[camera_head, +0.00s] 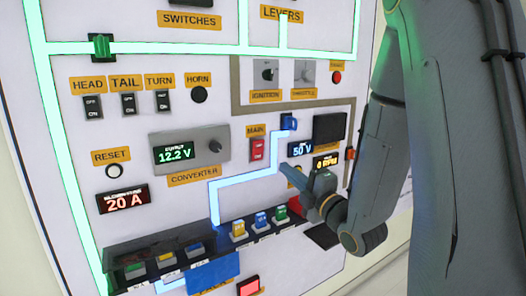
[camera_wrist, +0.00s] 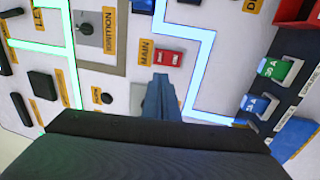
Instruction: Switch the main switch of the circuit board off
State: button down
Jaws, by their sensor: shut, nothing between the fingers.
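The main switch is a red rocker (camera_head: 257,150) under the yellow MAIN label (camera_head: 256,131), in the middle of the white circuit board (camera_head: 150,225). In the wrist view the red main switch (camera_wrist: 168,58) lies just beyond my fingertips, beside its MAIN label (camera_wrist: 146,52). My gripper (camera_head: 287,170) is shut and empty, in front of the board, a little below and to the right of the main switch. In the wrist view the shut fingers (camera_wrist: 160,82) point toward the switch, with a gap in the picture between them. Which way the rocker is tipped is too small to tell.
The converter box (camera_head: 190,148) reads 12.2 V, left of the switch. A 50 V display (camera_head: 300,148) sits to the right. A ledge with several coloured breakers (camera_head: 238,229) juts out below. Ignition and throttle controls are above. My arm covers the board's right side.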

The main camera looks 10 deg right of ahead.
aim_at(258, 145)
jog(key=p+x, duration=0.4)
jog(key=x, duration=0.9)
jog(key=shift+p, duration=0.3)
jog(key=shift+r, duration=0.1)
